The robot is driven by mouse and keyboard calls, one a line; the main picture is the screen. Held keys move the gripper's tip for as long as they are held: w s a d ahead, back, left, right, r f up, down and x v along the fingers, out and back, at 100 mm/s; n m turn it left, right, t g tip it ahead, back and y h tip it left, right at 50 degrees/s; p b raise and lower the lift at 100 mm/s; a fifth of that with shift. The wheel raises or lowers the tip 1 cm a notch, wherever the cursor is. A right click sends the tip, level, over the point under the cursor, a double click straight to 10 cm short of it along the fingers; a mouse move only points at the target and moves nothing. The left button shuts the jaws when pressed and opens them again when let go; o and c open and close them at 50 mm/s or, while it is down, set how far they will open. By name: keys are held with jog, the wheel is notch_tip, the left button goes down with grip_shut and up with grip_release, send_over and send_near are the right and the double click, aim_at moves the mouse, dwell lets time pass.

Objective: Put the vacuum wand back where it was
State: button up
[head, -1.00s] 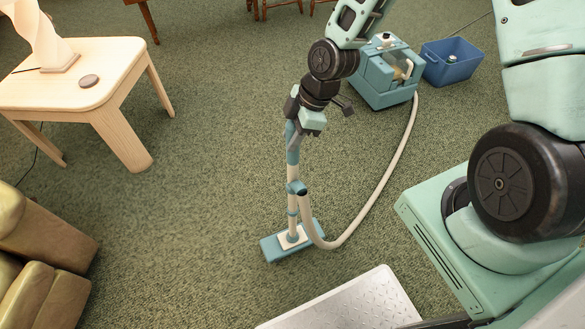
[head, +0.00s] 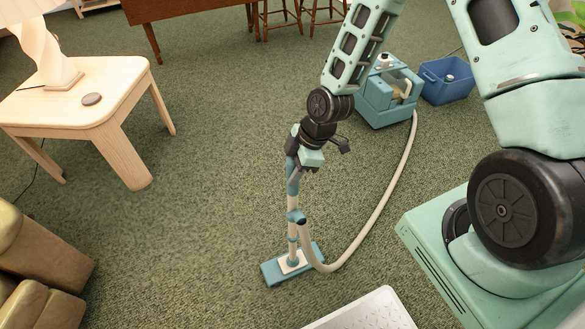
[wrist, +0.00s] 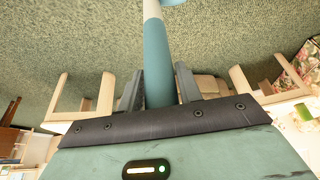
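The vacuum wand (head: 293,205) stands upright on the green carpet, its flat teal floor head (head: 290,265) at the bottom. My gripper (head: 293,166) is at the wand's teal upper part. In the wrist view, the teal tube (wrist: 158,62) passes between the two dark fingers of my gripper (wrist: 160,88), which look closed around it. A pale hose (head: 386,195) runs from the wand in a loop to the teal vacuum body (head: 388,100) behind and to the right. My arm partly covers the vacuum body.
A blue bin (head: 447,82) stands right of the vacuum body. A light wooden side table (head: 115,100) with a lamp (head: 45,45) and a dark disc (head: 91,99) is at left. An olive sofa (head: 40,260) is at lower left. Carpet between table and wand is clear.

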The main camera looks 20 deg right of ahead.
jog(key=shift+o, duration=1.2)
jog(key=shift+r, duration=0.3)
jog(key=p+v, duration=0.2)
jog(key=v, duration=1)
jog(key=s+a+r+m+h, duration=0.2)
jog(key=s+a+r+m, duration=0.2)
jog(key=s+r, duration=0.3)
jog(key=s+a+r+m+h, duration=0.1)
jog(key=s+a+r+m, duration=0.3)
jog(key=s, duration=0.8)
notch_tip(320, 180, up, 4)
jog(key=shift+s+a+r+g+h, duration=0.2)
jog(key=shift+a+g+h, duration=0.2)
jog(key=shift+a, duration=0.8)
